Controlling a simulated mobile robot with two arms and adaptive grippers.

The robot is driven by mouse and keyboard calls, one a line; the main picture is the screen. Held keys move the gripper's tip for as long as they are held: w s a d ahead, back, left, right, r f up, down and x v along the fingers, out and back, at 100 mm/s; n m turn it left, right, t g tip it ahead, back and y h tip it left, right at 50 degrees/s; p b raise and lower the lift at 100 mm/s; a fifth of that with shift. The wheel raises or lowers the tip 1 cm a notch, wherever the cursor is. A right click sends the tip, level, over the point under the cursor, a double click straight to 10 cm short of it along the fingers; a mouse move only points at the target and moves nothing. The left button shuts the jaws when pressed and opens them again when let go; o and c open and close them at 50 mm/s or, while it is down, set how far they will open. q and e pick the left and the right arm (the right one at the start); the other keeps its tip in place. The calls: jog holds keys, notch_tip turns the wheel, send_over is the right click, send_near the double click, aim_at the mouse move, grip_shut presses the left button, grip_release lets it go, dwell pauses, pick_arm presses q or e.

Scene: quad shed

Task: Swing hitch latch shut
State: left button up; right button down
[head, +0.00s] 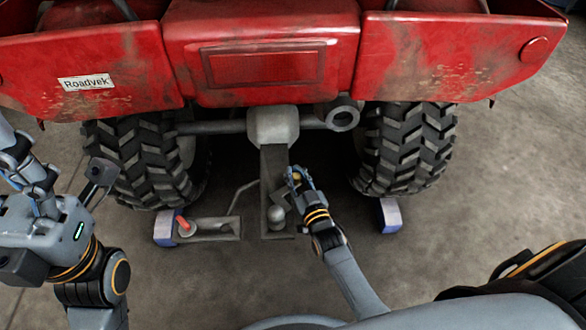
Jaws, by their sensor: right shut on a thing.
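The hitch (276,165) is a dark upright bar under the middle of the red quad's rear, with a round grey ball (276,213) low on it. My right gripper (296,177) is at the bar's right side, above the ball. It is shut on a small part there with a yellowish end, which I take to be the hitch latch; the fingers hide most of it, so its angle cannot be told. My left gripper (66,172) is at the left, well away from the hitch, with its fingers spread and nothing visible between them.
The red quad (262,55) fills the top, with knobbly tyres (160,160) at both sides. A flat grey bracket (218,229) with a red-orange handle (183,224) lies left of the hitch. Blue-white blocks (390,215) stand by the wheels.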

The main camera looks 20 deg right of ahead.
jog(key=shift+s+a, duration=0.1)
jog(key=shift+a, duration=0.2)
jog(key=c, duration=1.1)
grip_release()
jog(key=shift+d, duration=0.1)
jog(key=shift+s+f, duration=0.1)
jog(key=shift+s, duration=0.45)
jog(key=s, duration=1.1)
